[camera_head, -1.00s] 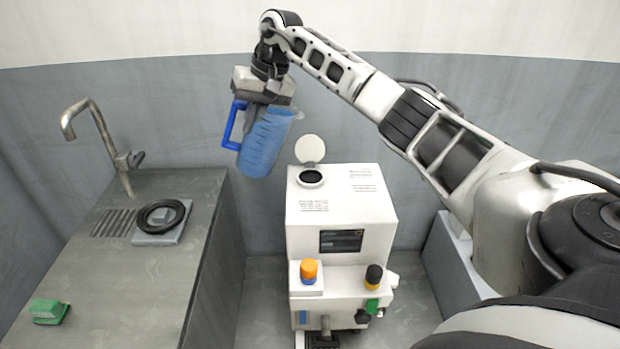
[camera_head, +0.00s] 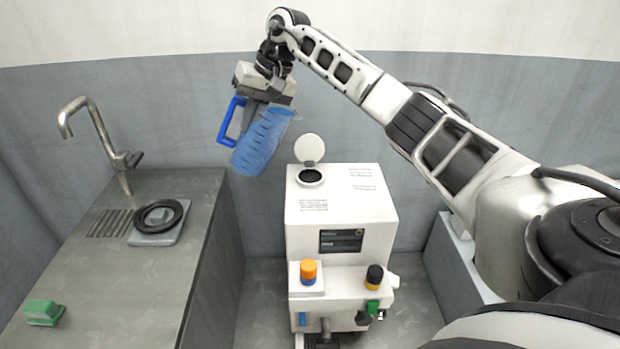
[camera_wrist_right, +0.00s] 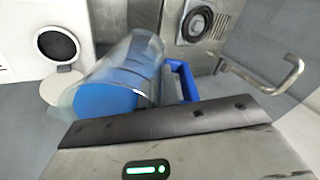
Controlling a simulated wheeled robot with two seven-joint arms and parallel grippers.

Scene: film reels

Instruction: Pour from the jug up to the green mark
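The clear jug (camera_head: 264,142) holds blue liquid and has a blue handle (camera_head: 232,121). It is in the air, tilted with its top leaning right, above and left of the white machine. My right gripper (camera_head: 262,100) is at the jug's upper part and appears shut on it; the fingertips are hidden. In the right wrist view the jug (camera_wrist_right: 122,75) lies just beyond the gripper body. The white machine (camera_head: 340,208) has a round opening (camera_head: 311,177) on top with its round lid (camera_head: 309,148) raised. No green mark can be made out. My left gripper is not in view.
A grey counter (camera_head: 130,270) at left carries a bent tap (camera_head: 98,140), a black ring on a grey plate (camera_head: 158,222) and a green block (camera_head: 44,312). Orange and black knobs (camera_head: 309,270) are on the machine's front. A gap separates counter and machine.

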